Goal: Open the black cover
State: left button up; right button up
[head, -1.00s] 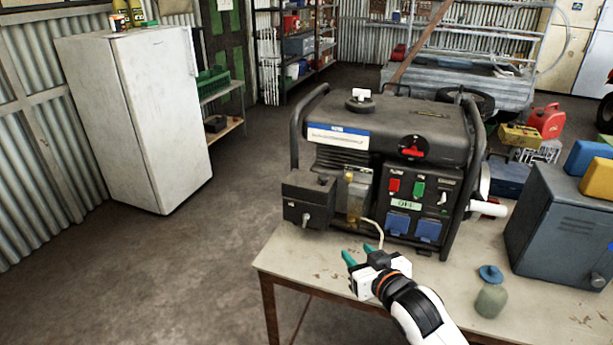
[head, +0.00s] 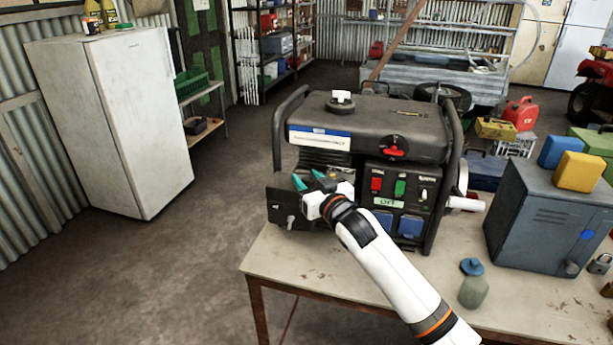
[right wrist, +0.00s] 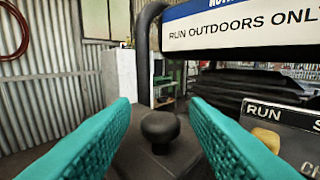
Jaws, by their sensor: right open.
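The black cover (head: 281,210) is a box-shaped part on the left side of the generator (head: 375,125), which stands on the table. In the right wrist view a round black knob (right wrist: 160,126) stands up from the top of the cover (right wrist: 150,160). My right gripper (head: 312,180) is at the cover's top, partly hiding it in the head view. Its two teal fingers (right wrist: 160,130) are open, one on each side of the knob, with gaps visible. My left gripper is not in view.
The generator's frame bar (right wrist: 146,40) and labelled tank rise close to the right gripper. A green bottle (head: 473,290) with a blue cap and a grey metal cabinet (head: 540,215) stand on the table (head: 330,272) at right. Open floor lies left.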

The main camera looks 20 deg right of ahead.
jog(key=shift+w+a, duration=0.1)
jog(key=shift+w, duration=0.45)
grip_shut()
